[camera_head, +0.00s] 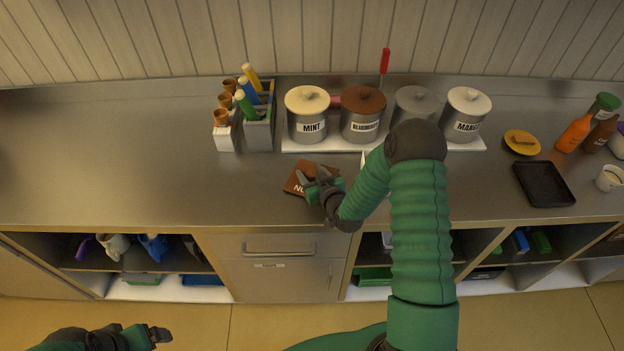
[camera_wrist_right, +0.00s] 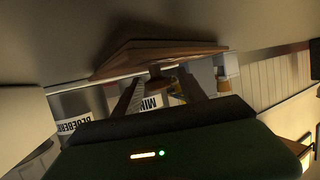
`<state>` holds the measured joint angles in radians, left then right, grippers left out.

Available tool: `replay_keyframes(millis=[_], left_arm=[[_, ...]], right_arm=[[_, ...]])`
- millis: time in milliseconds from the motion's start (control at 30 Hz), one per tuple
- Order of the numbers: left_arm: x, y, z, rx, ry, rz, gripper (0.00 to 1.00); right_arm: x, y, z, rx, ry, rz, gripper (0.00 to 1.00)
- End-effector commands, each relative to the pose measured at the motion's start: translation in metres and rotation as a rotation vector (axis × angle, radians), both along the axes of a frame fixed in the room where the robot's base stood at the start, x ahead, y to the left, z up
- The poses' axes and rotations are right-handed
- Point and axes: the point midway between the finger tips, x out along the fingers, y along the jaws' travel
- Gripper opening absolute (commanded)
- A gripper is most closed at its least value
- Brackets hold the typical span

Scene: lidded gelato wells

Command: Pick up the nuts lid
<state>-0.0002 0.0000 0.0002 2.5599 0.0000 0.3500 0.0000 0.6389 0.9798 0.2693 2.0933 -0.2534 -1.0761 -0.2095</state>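The nuts lid (camera_head: 296,184) is a flat brown square with letters reading "NU" and the rest covered by my gripper. It lies on the steel counter in front of the wells. In the right wrist view the lid (camera_wrist_right: 160,55) shows with its small knob (camera_wrist_right: 157,76). My right gripper (camera_head: 318,180) is at the lid from the right, partly covering it. In the right wrist view its two fingers (camera_wrist_right: 160,88) are spread on either side of the knob, with gaps visible. My left gripper (camera_head: 150,334) is low at the left, away from the counter; its finger opening is unclear.
Lidded wells labelled mint (camera_head: 309,125), blueberry (camera_head: 361,126) and mango (camera_head: 464,125) stand behind, with a grey-lidded one (camera_head: 411,103) partly hidden. A utensil holder (camera_head: 257,130) is left of them. A black tray (camera_head: 543,183) lies right. The left counter is clear.

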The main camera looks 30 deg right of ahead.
Motion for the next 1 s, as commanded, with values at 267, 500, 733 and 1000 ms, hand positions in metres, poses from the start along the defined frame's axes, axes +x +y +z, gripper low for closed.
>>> replay_keyframes(millis=[267, 500, 733, 1000], left_arm=[[0.000, 0.000, 0.000, 0.000, 0.000, 0.001, 0.88], [0.000, 0.000, 0.000, 0.000, 0.000, 0.000, 0.88], [0.000, 0.000, 0.000, 0.000, 0.000, 0.000, 0.88], [0.000, 0.000, -0.002, 0.000, 0.000, 0.000, 0.88]], right_arm=[[0.000, -0.004, -0.001, 0.003, 0.001, -0.001, 0.11], [0.000, -0.004, -0.003, 0.003, 0.004, -0.002, 0.00], [-0.001, -0.004, -0.004, 0.005, 0.007, -0.002, 0.00], [0.000, -0.004, 0.023, 0.001, 0.003, 0.000, 0.00]])
